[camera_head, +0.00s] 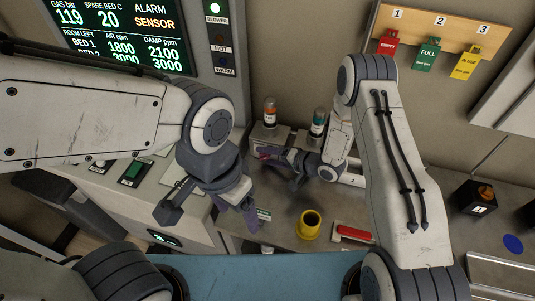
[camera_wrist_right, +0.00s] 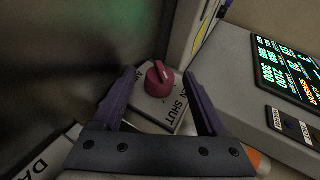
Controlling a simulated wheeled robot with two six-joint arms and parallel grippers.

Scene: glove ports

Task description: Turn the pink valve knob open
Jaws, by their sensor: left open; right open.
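The pink valve knob (camera_wrist_right: 160,80) sits on a pale plate (camera_wrist_right: 158,106) with the word SHUT on it, partly hidden lettering beside that. The knob's raised ridge is tilted slightly from upright in the right wrist view. My right gripper (camera_wrist_right: 160,90) is open, with one purple finger on each side of the knob; I see gaps between fingers and knob. In the head view the knob (camera_head: 262,155) is a small pink patch beside my right gripper (camera_head: 283,166), largely hidden. My left gripper (camera_head: 208,214) is open and empty, in front of the console.
A yellow cup (camera_head: 309,224) and a red-handled item (camera_head: 353,233) are on the grey bench. Two capped bottles, orange (camera_head: 270,112) and teal (camera_head: 318,122), stand behind my right gripper. A lit screen (camera_head: 120,32) is upper left. Tags hang from a wooden board (camera_head: 440,27).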

